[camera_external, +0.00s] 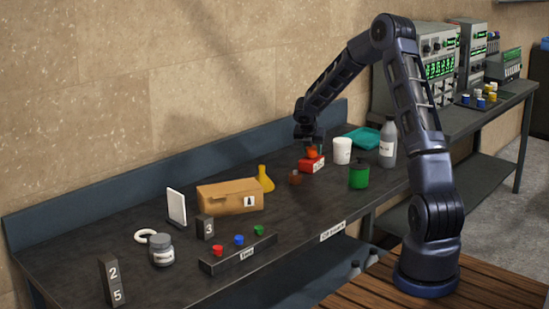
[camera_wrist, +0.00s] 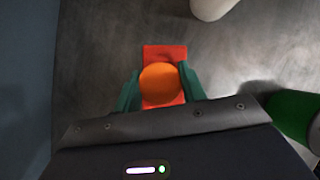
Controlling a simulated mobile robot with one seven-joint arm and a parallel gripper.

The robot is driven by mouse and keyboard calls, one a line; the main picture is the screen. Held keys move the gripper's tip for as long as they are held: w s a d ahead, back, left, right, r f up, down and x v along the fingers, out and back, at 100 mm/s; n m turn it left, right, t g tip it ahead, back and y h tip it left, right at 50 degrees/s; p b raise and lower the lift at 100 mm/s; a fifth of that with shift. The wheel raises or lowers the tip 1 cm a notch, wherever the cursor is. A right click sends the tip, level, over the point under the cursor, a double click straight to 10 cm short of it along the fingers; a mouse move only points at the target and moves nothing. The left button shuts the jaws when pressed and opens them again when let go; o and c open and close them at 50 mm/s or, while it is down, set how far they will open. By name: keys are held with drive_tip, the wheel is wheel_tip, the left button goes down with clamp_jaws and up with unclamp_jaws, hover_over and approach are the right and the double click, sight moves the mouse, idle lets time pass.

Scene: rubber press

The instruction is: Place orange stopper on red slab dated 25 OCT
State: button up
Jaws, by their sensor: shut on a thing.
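The orange stopper (camera_wrist: 160,84) is between the two green fingers of my gripper (camera_wrist: 161,88), which is shut on it. In the wrist view the red slab (camera_wrist: 164,52) lies directly beneath the stopper. In the external view my gripper (camera_external: 310,143) is low over the red slab (camera_external: 311,165), with the orange stopper (camera_external: 312,153) at the slab's top. I cannot tell whether the stopper touches the slab. The slab has a white label on its front side, but its writing is too small to read.
A white cup (camera_external: 342,151), a green can (camera_external: 358,177) and a grey bottle (camera_external: 387,143) stand to the right. A small brown piece (camera_external: 295,178), a yellow flask (camera_external: 265,179) and a cardboard box (camera_external: 230,196) stand to the left. A teal tray (camera_external: 362,137) lies behind.

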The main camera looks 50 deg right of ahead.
drive_tip(key=shift+f, duration=0.3)
drive_tip(key=o, duration=1)
drive_tip(key=shift+c, duration=0.2)
drive_tip(key=s+a+r+m, duration=0.3)
drive_tip(key=s+a+r, duration=0.35)
drive_tip(key=r, duration=0.35)
drive_tip(key=s+a+r+m, duration=0.3)
drive_tip(key=s+a+r, duration=0.2)
drive_tip(key=a+r, duration=0.4)
drive_tip(key=s+a+r+m+y, duration=0.1)
drive_tip(key=s+a+m, duration=0.4)
drive_tip(key=s, duration=0.6)
drive_tip(key=s+a+r+m+t+y, duration=0.1)
drive_tip(key=s+a+r+m, duration=0.3)
drive_tip(key=s, duration=0.8)
drive_tip(key=s+a+r+m+t+y, duration=0.1)
drive_tip(key=s+a+r+m+y, duration=0.1)
drive_tip(key=s+a+m, duration=0.5)
drive_tip(key=shift+s+a+r+m+y, duration=0.3)
drive_tip(key=shift+s+m+y, duration=0.3)
drive_tip(key=shift+s, duration=1.7)
